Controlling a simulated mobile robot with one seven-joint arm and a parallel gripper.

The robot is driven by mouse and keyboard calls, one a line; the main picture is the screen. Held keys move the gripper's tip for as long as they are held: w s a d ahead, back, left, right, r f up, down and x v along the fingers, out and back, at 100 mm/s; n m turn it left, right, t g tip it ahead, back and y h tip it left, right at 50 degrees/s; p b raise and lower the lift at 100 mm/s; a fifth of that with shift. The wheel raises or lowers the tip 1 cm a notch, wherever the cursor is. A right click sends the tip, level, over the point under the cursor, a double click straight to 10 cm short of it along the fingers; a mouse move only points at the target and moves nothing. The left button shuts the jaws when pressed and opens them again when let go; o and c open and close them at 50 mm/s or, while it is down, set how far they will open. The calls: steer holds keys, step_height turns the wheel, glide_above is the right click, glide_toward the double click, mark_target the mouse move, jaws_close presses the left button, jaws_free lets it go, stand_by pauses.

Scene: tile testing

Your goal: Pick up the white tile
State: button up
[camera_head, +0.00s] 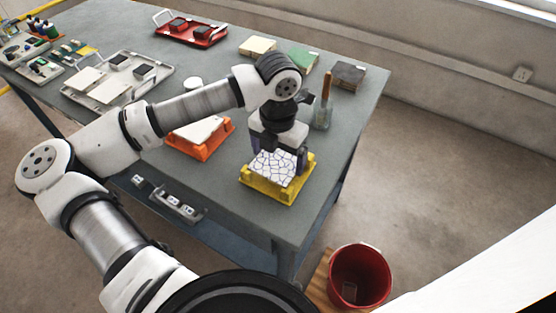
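A white tile with a dark crackle pattern (273,168) lies on a yellow stand (268,191) near the table's front right corner. My gripper (279,157) points down over this tile, with its fingers spread wide at the tile's left and right sides. I cannot tell whether the fingers touch the tile. A plain white tile (198,130) lies on an orange stand (209,146) to the left, partly behind my arm.
Cream, green and dark blocks (348,74) line the back edge. A grey tray (160,83) and a red tray (196,40) stand farther left. A red bucket (360,275) is on the floor.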

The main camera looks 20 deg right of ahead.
mark_target(278, 161)
steer(key=c, duration=0.4)
steer(key=shift+r, duration=0.1)
step_height(278, 161, up, 20)
steer(key=b, duration=0.3)
